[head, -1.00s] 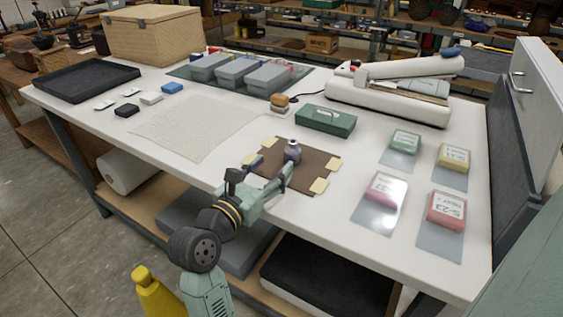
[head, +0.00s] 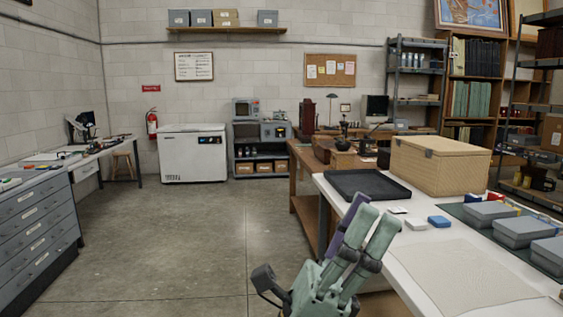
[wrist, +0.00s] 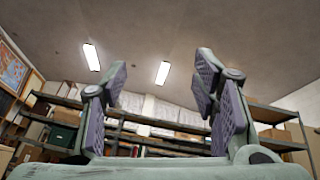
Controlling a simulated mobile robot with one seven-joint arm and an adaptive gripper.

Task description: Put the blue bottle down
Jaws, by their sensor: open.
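My gripper (head: 370,222) is raised with its fingers pointing up, in front of the left end of the white worktable (head: 400,255) in the head view. In the wrist view its two fingers (wrist: 162,85) stand apart with nothing between them; ceiling lights and shelves show behind. The blue bottle is in neither view now. In the earlier head view a dark blue-purple bottle stands upright on a brown mat at the table's front edge; that part of the table is now out of frame.
The worktable holds a black tray (head: 368,184), a wicker box (head: 440,163), a blue block (head: 439,221), grey boxes (head: 490,214) and a pale cloth (head: 465,275). Open floor (head: 210,235) lies to the left, with a drawer cabinet (head: 35,225) and a white chest freezer (head: 193,153) beyond.

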